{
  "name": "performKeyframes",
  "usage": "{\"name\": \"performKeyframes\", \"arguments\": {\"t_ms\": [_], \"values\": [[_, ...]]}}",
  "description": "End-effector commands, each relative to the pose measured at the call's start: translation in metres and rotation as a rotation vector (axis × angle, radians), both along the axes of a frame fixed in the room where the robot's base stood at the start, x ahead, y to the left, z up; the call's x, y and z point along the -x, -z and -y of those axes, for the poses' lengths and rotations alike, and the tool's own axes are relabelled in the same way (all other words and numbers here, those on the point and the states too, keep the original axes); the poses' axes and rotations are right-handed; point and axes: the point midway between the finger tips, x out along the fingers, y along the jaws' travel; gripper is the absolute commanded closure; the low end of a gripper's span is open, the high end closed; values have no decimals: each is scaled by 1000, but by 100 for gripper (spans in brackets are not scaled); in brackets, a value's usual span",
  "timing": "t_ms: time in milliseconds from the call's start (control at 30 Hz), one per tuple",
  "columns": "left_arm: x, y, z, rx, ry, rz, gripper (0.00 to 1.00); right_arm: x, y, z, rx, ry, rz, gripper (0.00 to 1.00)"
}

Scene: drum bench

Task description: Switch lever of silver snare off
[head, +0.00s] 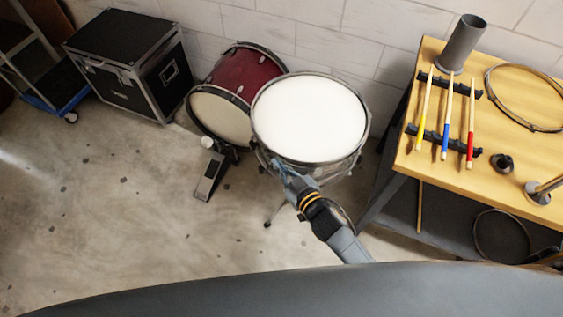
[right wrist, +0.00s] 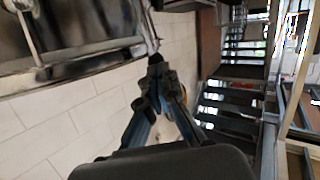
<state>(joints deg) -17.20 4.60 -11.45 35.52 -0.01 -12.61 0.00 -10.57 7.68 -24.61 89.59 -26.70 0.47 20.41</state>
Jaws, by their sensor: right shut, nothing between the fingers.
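The silver snare (head: 310,115) stands upright with its white head facing up, right of the red bass drum. My right gripper (head: 279,168) is at the front left of its shell, just below the rim. In the right wrist view, the fingers of my right gripper (right wrist: 157,62) are closed together with nothing between them. The snare's metal shell (right wrist: 85,45) fills the upper left there. A narrow metal part at the shell's end lies close to the fingertips. I cannot tell whether they touch, nor make out the lever or its position. My left gripper is out of view.
A red bass drum (head: 243,80) with a pedal (head: 209,175) is close on the left. A black case (head: 125,65) stands by the wall. A wooden bench (head: 440,190) with coloured drumsticks is at the right. The floor in front is clear.

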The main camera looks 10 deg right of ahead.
Motion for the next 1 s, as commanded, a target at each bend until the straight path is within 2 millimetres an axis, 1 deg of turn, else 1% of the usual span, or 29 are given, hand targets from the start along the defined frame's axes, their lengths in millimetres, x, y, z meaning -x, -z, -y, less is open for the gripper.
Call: {"name": "performKeyframes", "arguments": {"t_ms": [33,200,300,400,433,500,600,767,1000], "values": [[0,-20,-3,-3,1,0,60,-4,-12,-3,32,-1,-19,100],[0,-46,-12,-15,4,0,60,-15,-7,-19,164,-1,-97,100],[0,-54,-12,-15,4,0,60,-21,-1,-30,248,-1,-143,100],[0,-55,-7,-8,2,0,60,-27,7,-40,329,-1,-191,100],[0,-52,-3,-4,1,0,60,-24,11,-37,325,0,-190,100],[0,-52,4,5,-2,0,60,-24,11,-36,323,0,-187,100],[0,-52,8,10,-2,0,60,-24,11,-36,321,0,-185,100],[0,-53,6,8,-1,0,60,-23,11,-34,320,0,-186,100],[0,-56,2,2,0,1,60,-17,13,-25,319,1,-185,100]]}}
